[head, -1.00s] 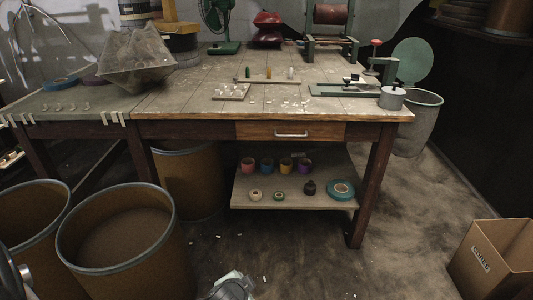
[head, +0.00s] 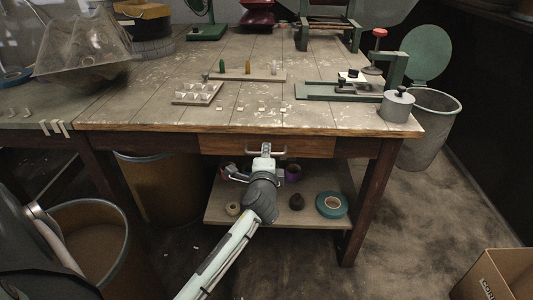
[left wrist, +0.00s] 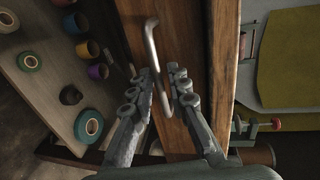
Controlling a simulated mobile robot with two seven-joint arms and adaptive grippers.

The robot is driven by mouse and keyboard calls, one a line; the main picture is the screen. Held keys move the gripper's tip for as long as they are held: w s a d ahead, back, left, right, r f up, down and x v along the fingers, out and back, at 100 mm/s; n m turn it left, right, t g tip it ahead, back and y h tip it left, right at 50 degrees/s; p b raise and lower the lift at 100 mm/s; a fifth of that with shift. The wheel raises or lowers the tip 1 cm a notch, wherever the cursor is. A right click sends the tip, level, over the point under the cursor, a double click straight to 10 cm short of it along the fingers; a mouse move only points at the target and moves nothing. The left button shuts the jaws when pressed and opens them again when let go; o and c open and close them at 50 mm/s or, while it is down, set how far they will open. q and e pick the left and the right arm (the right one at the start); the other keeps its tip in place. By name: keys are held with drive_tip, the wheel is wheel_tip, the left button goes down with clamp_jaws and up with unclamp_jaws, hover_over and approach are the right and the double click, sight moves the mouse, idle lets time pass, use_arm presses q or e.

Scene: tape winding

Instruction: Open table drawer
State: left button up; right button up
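The table drawer (head: 221,145) is a wooden front set under the tabletop's front edge, and it looks shut. Its metal bar handle (head: 283,150) is partly hidden by my left gripper (head: 265,150) in the head view. In the left wrist view the drawer front (left wrist: 177,132) runs up the middle, and the handle (left wrist: 151,45) stands out from it. My left gripper (left wrist: 161,70) is open there, with one finger on each side of the handle bar. Whether a finger touches the bar cannot be told. My right gripper is not in view.
The wooden table (head: 140,115) carries small parts and tools. A lower shelf (head: 275,215) below the drawer holds tape rolls (head: 332,204) and cups. Brown drums (head: 85,250) stand at the left, a grey bin (head: 425,135) at the right. Floor in front is mostly clear.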

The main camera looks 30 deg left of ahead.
use_arm(q)
drive_tip(key=shift+w, duration=0.15)
clamp_jaws()
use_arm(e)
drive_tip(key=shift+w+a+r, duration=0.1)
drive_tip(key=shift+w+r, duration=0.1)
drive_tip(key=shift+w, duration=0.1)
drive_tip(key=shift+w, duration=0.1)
use_arm(q)
drive_tip(key=shift+f, duration=0.1)
